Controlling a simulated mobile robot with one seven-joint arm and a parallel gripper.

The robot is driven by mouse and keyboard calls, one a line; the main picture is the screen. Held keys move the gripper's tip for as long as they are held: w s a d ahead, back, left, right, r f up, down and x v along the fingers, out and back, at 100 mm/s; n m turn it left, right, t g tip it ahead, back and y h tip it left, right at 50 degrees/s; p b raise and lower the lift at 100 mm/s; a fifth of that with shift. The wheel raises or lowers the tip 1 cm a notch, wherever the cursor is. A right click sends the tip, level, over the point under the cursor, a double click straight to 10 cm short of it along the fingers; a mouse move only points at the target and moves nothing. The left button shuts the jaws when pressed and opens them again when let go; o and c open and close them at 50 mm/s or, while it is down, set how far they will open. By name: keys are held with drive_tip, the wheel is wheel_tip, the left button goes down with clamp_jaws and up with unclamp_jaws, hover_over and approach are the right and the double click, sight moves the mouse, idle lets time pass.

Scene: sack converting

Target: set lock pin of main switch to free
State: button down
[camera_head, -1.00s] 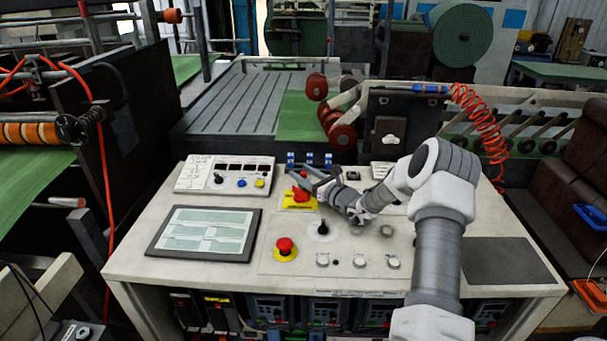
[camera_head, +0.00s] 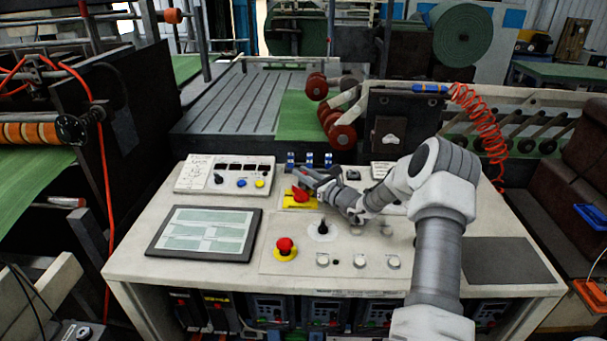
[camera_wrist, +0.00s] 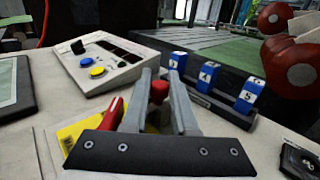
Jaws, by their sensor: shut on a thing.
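The main switch has a red handle (camera_head: 300,195) on a yellow plate (camera_head: 292,206) at the back of the console. In the wrist view the red handle (camera_wrist: 103,112) is just left of my fingers, over the yellow plate (camera_wrist: 72,132). A small red knob (camera_wrist: 159,91), apparently the lock pin, shows between my two fingers. My gripper (camera_head: 301,174) reaches over the switch from the right; in the wrist view, my gripper (camera_wrist: 160,84) is shut on the red knob. The knob's lower part is hidden, so I cannot tell its position.
A panel box (camera_head: 225,174) with knobs stands to the left. Several blue number wheels (camera_wrist: 207,76) stand close behind my fingers. A black rotary knob (camera_head: 322,228) and a red emergency button (camera_head: 285,247) are nearer the front. A screen (camera_head: 205,233) lies at left.

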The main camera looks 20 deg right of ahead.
idle(0.8)
drive_tip(key=shift+w+d+f+b, duration=0.1)
drive_tip(key=shift+w+d+b, duration=0.15)
drive_tip(key=shift+w+b, duration=0.3)
drive_tip(key=shift+w+d+f+b, duration=0.1)
drive_tip(key=shift+w+d+b, duration=0.2)
drive_tip(key=shift+w, duration=0.3)
drive_tip(key=shift+w+r, duration=0.15)
drive_tip(key=shift+w, duration=0.1)
drive_tip(key=shift+d+r, duration=0.1)
drive_tip(key=shift+r, duration=0.1)
drive_tip(key=c, duration=0.7)
unclamp_jaws()
drive_tip(key=shift+w+f, duration=0.1)
drive_tip(key=shift+w, duration=0.05)
